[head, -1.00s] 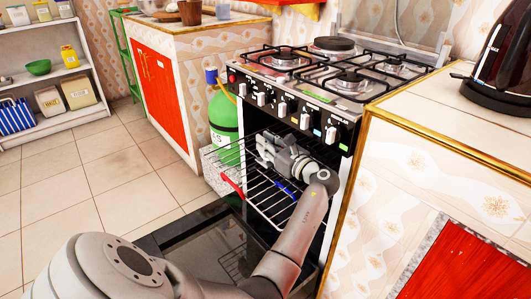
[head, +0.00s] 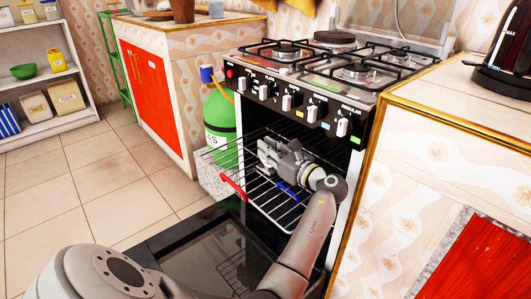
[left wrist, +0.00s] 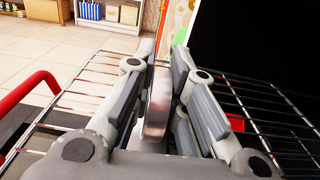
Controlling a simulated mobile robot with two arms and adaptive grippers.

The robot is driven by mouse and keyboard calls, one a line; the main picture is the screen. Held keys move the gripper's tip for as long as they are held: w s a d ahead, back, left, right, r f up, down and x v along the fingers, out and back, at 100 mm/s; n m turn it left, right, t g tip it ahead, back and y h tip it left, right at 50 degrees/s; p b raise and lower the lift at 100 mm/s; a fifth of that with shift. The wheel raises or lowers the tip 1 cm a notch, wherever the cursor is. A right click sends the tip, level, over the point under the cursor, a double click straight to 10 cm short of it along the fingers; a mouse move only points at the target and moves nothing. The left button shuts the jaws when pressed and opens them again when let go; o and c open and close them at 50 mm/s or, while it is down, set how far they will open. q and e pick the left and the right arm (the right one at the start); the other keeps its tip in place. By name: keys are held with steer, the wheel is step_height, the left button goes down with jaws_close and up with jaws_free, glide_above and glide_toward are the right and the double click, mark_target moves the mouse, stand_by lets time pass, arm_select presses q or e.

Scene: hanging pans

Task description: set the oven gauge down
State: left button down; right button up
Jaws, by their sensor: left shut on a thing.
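My left gripper (head: 268,152) reaches into the open oven, just over the wire rack (head: 262,205). In the left wrist view my left gripper (left wrist: 163,60) is shut on the oven gauge (left wrist: 157,108), a silvery round piece seen edge-on between the fingers. The gauge stands roughly upright in the grip. Its lower part is hidden, so I cannot tell whether it touches the rack. In the head view the gripper hides the gauge. My right gripper is not in view.
A red handle (head: 232,186) and a blue piece (head: 287,190) show at the rack. The oven door (head: 205,260) is folded down. The stove knobs (head: 287,103) are above, a green gas bottle (head: 219,125) is at left, and a counter (head: 420,160) is at right.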

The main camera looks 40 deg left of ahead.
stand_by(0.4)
arm_select(q)
steer(key=c, duration=1.5)
jaws_free()
steer(key=shift+f, duration=0.15)
steer(key=shift+o, duration=0.2)
